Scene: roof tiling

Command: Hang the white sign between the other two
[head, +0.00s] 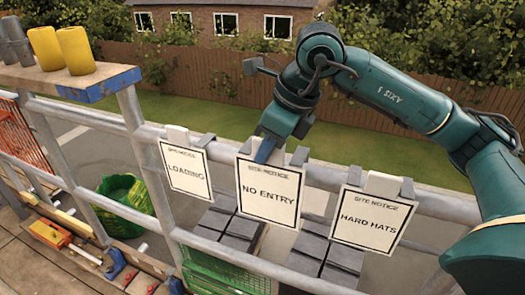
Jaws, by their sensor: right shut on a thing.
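The white NO ENTRY sign (268,195) is at the upper grey rail, between the LOADING sign (186,172) on its left and the HARD HATS sign (371,222) on its right. Those two hang from the rail by grey hooks. My right gripper (266,150) is shut at the top edge of the NO ENTRY sign, between its two grey hooks. The hooks appear at the rail, but I cannot tell whether they bear on it. My left gripper is not in view.
The grey guard rail (450,207) runs across the view. Stacked dark tiles (228,228) and a green bag (122,200) stand beyond it. Yellow cylinders (76,50) stand on a board at upper left. A red and yellow tool (50,234) lies at lower left.

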